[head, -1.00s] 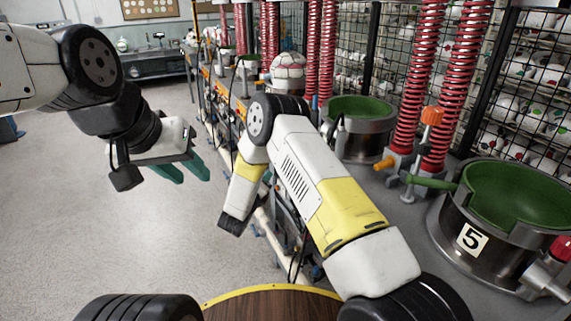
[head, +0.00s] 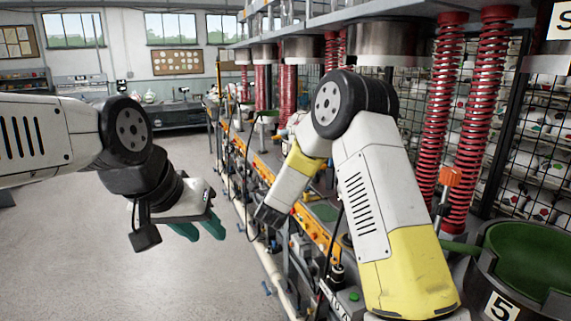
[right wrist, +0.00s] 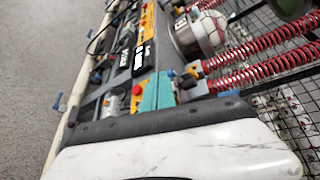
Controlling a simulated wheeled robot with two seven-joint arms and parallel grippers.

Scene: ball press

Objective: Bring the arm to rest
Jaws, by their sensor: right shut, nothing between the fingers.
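My left gripper (head: 203,230) hangs at the left of the head view, over the open floor, with its teal fingers apart and nothing seen between them. My right arm (head: 375,200) is bent, with its elbow raised and its forearm pointing down beside the press bench. The right gripper's fingers do not show clearly in the head view. In the right wrist view the teal fingers of my right gripper (right wrist: 157,92) are together and empty, with the bench and its parts beyond them.
The press bench (head: 325,240) runs along the right with red springs (head: 487,120) and a green-topped pot labelled 5 (head: 530,255). Overhead press heads (head: 385,42) hang above it. A wire mesh fence (head: 515,150) stands behind. The grey floor (head: 90,245) at left is clear.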

